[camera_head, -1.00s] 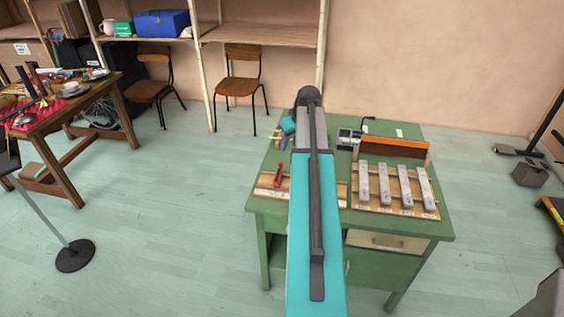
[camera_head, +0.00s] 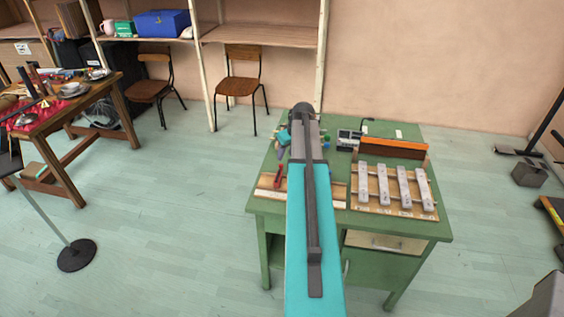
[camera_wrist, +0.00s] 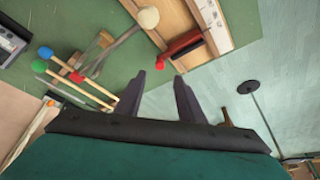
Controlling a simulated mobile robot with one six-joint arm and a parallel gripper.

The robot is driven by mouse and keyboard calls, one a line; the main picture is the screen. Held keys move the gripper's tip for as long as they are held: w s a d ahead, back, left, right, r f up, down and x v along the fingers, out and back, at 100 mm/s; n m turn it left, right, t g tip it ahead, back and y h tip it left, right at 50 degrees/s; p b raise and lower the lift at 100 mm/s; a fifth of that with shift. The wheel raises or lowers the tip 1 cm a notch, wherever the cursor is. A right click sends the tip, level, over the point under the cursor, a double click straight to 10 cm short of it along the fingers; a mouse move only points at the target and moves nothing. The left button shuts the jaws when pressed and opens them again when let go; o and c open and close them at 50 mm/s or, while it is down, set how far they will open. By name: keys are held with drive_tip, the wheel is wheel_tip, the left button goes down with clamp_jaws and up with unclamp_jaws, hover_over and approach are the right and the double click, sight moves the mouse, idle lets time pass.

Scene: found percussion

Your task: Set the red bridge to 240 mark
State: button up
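The red bridge (camera_head: 278,175) sits on the left part of a long wooden board (camera_head: 265,192) at the desk's front edge. My arm covers the board's middle. In the wrist view the red bridge (camera_wrist: 185,43) lies across the board (camera_wrist: 165,17), beyond and slightly right of my fingertips. A pale strip (camera_wrist: 212,25) with small marks runs along the board; I cannot read the 240 mark. My gripper (camera_wrist: 161,80) is open and empty, its two dark fingers apart from the bridge. In the head view my arm hides most of the gripper.
Mallets with blue (camera_wrist: 46,53), green (camera_wrist: 39,66) and white (camera_wrist: 148,17) heads lie left of my fingers in the wrist view. Metal bars on a frame (camera_head: 352,197) stand right of my arm on the green desk (camera_head: 400,228). An orange-brown block (camera_head: 393,149) is behind.

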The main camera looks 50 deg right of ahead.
sight(281, 165)
drive_tip(key=shift+p+x, duration=1.1)
drive_tip(key=shift+x, duration=2.85)
drive_tip(key=shift+w, duration=0.1)
clamp_jaws()
